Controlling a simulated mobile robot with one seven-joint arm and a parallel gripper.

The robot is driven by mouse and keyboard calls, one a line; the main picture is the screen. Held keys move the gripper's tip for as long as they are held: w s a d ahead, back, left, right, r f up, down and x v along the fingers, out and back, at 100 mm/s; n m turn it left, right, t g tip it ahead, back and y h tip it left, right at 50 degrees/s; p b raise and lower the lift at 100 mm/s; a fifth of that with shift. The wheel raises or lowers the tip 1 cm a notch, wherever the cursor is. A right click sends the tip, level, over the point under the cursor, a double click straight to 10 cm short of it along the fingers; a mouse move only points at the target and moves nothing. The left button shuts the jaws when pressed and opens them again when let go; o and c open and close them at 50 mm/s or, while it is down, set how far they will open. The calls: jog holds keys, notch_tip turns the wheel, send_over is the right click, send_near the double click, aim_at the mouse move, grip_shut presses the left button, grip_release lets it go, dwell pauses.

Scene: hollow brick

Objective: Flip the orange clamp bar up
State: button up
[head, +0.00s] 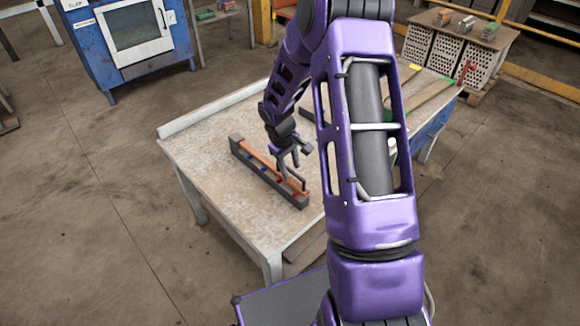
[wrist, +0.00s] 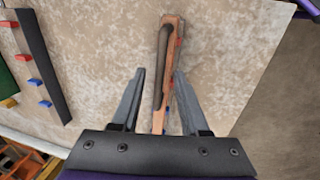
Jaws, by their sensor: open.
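The orange clamp bar (head: 260,158) lies low along a long dark base (head: 272,186) on the table. A dark looped handle (head: 303,181) stands at its near right end. My gripper (head: 289,168) is over the right part of the bar, fingers pointing down. In the wrist view the open fingers (wrist: 159,72) stand either side of the orange bar (wrist: 172,75), with a dark rod (wrist: 161,62) along it. I see no finger closed on either; whether they touch cannot be told. Part of the bar is hidden behind my fingers in the head view.
The pale worn tabletop (head: 205,165) is clear left of the base. In the wrist view a dark strip (wrist: 42,60) with red and blue tabs lies at the left. Behind my arm, a green strip (head: 432,92) lies on the table's far part.

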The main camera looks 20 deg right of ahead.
jog(key=shift+c, duration=0.3)
grip_shut()
dwell(1.1)
